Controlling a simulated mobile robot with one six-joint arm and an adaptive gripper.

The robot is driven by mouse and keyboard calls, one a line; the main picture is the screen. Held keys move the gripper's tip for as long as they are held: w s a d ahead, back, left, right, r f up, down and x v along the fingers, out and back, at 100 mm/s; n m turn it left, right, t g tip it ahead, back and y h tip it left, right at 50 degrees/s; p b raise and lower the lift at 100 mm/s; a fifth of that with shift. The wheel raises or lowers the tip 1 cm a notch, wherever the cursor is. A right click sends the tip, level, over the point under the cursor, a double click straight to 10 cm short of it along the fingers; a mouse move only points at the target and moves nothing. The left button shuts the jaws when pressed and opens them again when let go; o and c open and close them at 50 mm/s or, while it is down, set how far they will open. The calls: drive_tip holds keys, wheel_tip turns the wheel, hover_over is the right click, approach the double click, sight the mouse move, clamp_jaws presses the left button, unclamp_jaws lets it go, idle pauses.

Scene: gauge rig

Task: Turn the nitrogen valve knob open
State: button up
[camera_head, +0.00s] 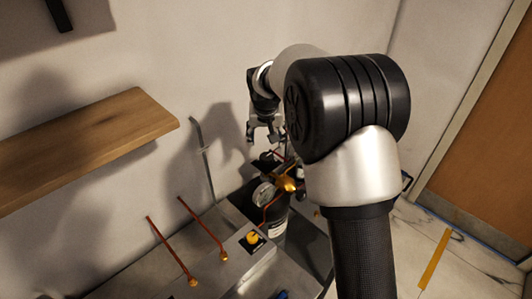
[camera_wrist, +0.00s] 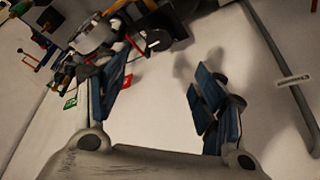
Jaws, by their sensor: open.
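My gripper (camera_head: 265,132) hangs open and empty in the head view, above and behind the rig. In the wrist view its blue-padded fingers (camera_wrist: 160,85) are spread, with bare pale surface between them. A yellow knob (camera_head: 252,238) on a dark plate sits on the grey metal housing, below the gripper. A brass fitting (camera_head: 286,182) and a round gauge (camera_head: 263,193) stand nearer to the gripper. In the wrist view a black round part with a white mark (camera_wrist: 157,40) lies beyond the left finger. No readable label shows which knob is nitrogen.
Two copper pipes (camera_head: 205,230) rise left of the housing. A wooden shelf (camera_head: 85,145) juts from the wall at left. A thin grey rod (camera_head: 204,160) stands by the wall. My arm hides the rig's right side. Green tags (camera_wrist: 70,101) show in the wrist view.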

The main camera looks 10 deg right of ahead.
sight(267, 156)
drive_tip(key=x, duration=1.4)
drive_tip(key=shift+d+f, duration=0.1)
drive_tip(key=shift+c, duration=0.6)
drive_tip(key=c, duration=0.9)
